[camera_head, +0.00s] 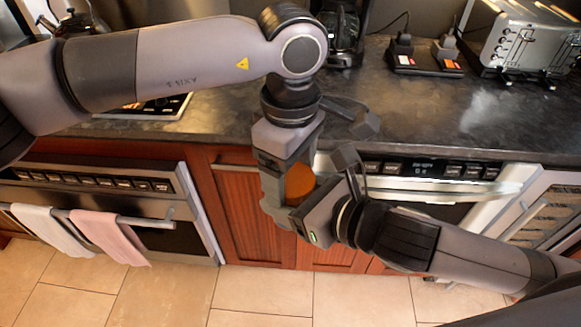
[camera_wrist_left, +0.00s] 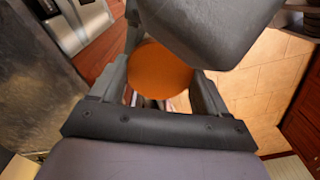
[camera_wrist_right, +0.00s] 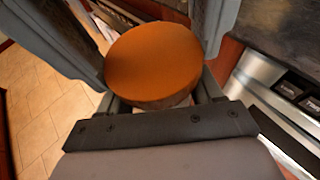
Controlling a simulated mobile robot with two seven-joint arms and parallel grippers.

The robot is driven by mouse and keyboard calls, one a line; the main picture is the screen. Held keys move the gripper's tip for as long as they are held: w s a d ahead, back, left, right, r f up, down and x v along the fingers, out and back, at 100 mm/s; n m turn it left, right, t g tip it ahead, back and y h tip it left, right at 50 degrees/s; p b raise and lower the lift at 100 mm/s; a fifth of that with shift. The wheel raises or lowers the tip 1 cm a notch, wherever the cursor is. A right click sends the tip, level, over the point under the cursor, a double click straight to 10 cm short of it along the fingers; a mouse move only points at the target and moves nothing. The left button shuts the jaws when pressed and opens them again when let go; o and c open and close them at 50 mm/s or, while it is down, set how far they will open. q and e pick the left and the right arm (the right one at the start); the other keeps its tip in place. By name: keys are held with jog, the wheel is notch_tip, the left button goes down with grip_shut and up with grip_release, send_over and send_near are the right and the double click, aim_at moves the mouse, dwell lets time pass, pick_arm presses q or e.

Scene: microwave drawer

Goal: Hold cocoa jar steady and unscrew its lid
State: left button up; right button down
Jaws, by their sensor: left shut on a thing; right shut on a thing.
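The cocoa jar's round orange lid (camera_head: 300,182) sits between my two grippers, in front of the counter. It also shows in the left wrist view (camera_wrist_left: 160,75) and the right wrist view (camera_wrist_right: 153,62). My left gripper (camera_head: 288,200) comes down from above, and its fingers flank the lid's sides. My right gripper (camera_head: 330,190) comes in from the right. Its fingers pass under the lid's edge and appear shut on the jar body, which is mostly hidden by the lid and grippers. The lid looks seated, but its underside is hidden.
The dark counter (camera_head: 225,115) runs behind my arms. A toaster (camera_head: 528,42) and a charger base (camera_head: 425,62) stand on it, at the right. A drawer appliance (camera_head: 425,185) sits below. Towels (camera_head: 108,237) hang on the oven handle at the left. The tiled floor (camera_head: 255,298) is clear.

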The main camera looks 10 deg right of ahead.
pick_arm(q)
jog(key=o, duration=1.1)
jog(key=shift+o, duration=0.2)
jog(key=shift+r, duration=0.15)
notch_tip(320, 180, up, 4)
jog(key=shift+r, duration=0.2)
jog(key=shift+c, duration=0.3)
notch_tip(320, 180, up, 3)
jog(key=m, duration=0.3)
jog(key=shift+m, duration=0.3)
jog(key=shift+f, duration=3.85)
jog(key=c, duration=1.1)
jog(key=shift+n, duration=1.8)
